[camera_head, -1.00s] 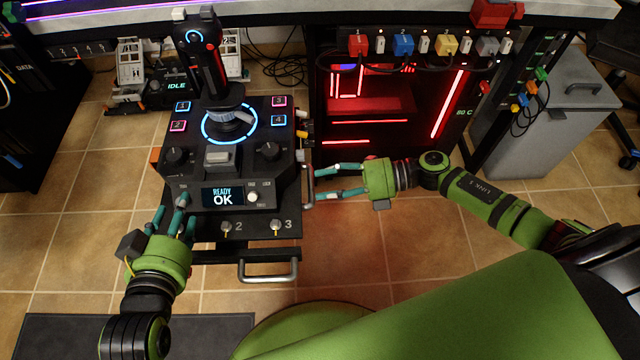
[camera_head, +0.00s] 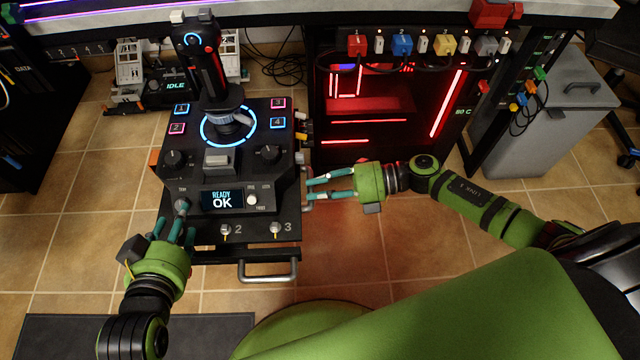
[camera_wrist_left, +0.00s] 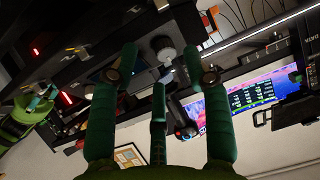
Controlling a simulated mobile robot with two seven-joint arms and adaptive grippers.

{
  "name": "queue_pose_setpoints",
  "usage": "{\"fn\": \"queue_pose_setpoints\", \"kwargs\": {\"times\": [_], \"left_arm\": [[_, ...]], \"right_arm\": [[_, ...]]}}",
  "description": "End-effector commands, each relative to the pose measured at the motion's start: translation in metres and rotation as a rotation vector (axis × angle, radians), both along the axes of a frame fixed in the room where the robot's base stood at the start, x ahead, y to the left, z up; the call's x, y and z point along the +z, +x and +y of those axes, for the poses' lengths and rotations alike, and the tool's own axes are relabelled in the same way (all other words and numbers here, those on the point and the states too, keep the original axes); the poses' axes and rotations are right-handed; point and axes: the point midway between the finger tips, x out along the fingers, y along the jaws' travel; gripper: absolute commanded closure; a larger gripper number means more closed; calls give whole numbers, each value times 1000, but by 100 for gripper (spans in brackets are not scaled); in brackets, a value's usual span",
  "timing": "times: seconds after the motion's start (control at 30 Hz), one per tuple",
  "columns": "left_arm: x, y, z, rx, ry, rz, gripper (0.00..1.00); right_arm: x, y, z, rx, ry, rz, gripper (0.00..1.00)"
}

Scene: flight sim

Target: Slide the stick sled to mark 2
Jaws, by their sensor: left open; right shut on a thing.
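The stick sled is the black console (camera_head: 285,160) with the upright joystick (camera_head: 207,65), a blue-lit ring and a display reading READY OK. The numbers 2 (camera_head: 238,230) and 3 (camera_head: 287,227) are printed on its front lower plate, each beside a small silver knob with a yellow pointer. My right gripper (camera_head: 312,188) is at the console's right side, shut on a part there that its fingers mostly hide. My left gripper (camera_head: 174,228) is open at the front left corner, just below the TRIM knob (camera_head: 181,205). Its spread fingers show empty in the left wrist view (camera_wrist_left: 158,70).
A silver drawer handle (camera_head: 268,270) sits in front of the console. A red-lit cabinet (camera_head: 370,115) with coloured plugs above stands behind right. A grey bin (camera_head: 570,110) stands further right. Tiled floor lies open left of the console.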

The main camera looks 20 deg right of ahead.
Motion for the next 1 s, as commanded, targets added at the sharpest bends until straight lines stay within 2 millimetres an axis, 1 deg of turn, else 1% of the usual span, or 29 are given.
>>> {"fn": "queue_pose_setpoints", "kwargs": {"times": [0.03, 0.2, 0.3, 0.4, 0.67, 0.7, 0.73, 0.77, 1.0], "left_arm": [[-7, -6, 4, 9, 11, 58, 51], [-36, -29, 18, 35, 47, 243, 51], [-46, -39, 22, 43, 60, 312, 51], [-51, -44, 24, 47, 65, 343, 51], [-52, -45, 25, 48, 66, 347, 51], [-52, -45, 25, 48, 66, 347, 51], [-52, -45, 25, 48, 66, 346, 51], [-52, -45, 25, 48, 66, 346, 51], [-52, -45, 24, 48, 66, 345, 51]], "right_arm": [[1, -5, 1, 3, 1, 6, 100], [1, -15, 4, 3, 1, 6, 100], [0, -18, 5, 3, 1, 6, 100], [0, -19, 6, 3, 0, 5, 100], [-1, -19, 6, 4, 0, 4, 100], [-1, -19, 6, 4, 0, 4, 72], [-1, -19, 6, 4, 0, 4, 60], [-1, -19, 6, 4, 0, 4, 51], [-1, -19, 5, 2, 0, 4, 51]]}}
